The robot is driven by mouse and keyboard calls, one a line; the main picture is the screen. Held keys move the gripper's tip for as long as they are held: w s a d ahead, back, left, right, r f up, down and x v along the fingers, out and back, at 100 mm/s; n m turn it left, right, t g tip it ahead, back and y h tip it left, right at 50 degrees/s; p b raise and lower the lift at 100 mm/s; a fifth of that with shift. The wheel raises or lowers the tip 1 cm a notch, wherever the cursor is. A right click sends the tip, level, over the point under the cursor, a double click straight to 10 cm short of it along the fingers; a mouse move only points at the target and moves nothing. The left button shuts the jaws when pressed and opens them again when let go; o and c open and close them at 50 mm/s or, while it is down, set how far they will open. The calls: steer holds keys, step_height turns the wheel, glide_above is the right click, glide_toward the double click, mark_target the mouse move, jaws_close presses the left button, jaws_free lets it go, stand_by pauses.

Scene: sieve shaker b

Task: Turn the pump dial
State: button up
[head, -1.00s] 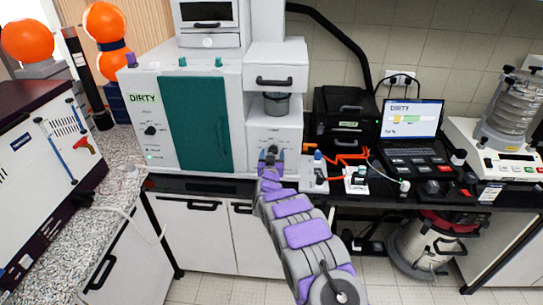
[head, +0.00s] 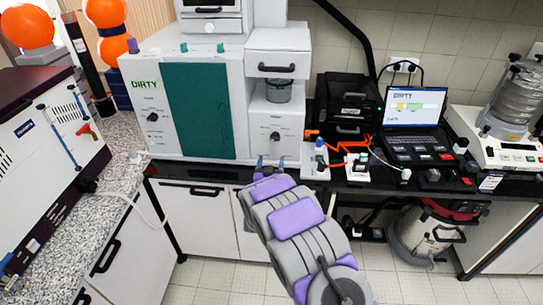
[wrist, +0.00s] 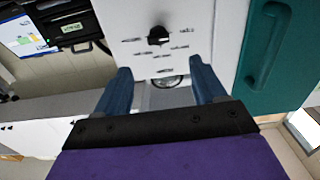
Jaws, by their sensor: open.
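A black dial (head: 275,136) sits on the white front panel (head: 287,119) right of the teal door. It is the only dial on that panel; whether it is the pump dial I cannot read. In the wrist view the black dial (wrist: 158,36) shows with small print around it, beyond the fingertips. My gripper (head: 270,165) is in front of the cabinet's lower edge, below the dial. Its blue fingers (wrist: 160,70) are apart with nothing between them, and they do not touch the dial.
Another black dial (head: 153,117) is on the left panel beside the teal door (head: 199,108). A glass jar (head: 279,90) sits in a recess above the panel. A laptop (head: 415,115) and a sieve stack (head: 512,100) stand to the right. White cupboards (head: 203,220) are below the bench.

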steer(key=s, duration=0.4)
steer(key=shift+s, duration=0.2)
stand_by(0.4)
steer(key=s+d+r+g+y+b, duration=0.1)
steer(key=s+d+r+g, duration=0.2)
steer(key=s+d+g, duration=0.3)
steer(key=s+d+r+g+b, duration=0.1)
steer(key=s+d+r+g, duration=0.25)
steer(key=s, duration=0.35)
steer(key=s+d+r+g, duration=0.1)
steer(key=s+d+g, duration=0.2)
steer(key=s, duration=1)
steer(key=s+d+r+g+b, duration=0.1)
steer(key=s+d+g, duration=0.3)
steer(key=s, duration=1)
steer(key=s+d+r+g+h+b, duration=0.1)
steer(key=s+d, duration=0.4)
steer(key=s, duration=0.8)
steer(key=shift+s+d+r+g, duration=0.15)
steer(key=shift+s+r+g, duration=0.25)
steer(key=shift+g, duration=0.75)
steer(key=shift+w, duration=0.1)
stand_by(0.4)
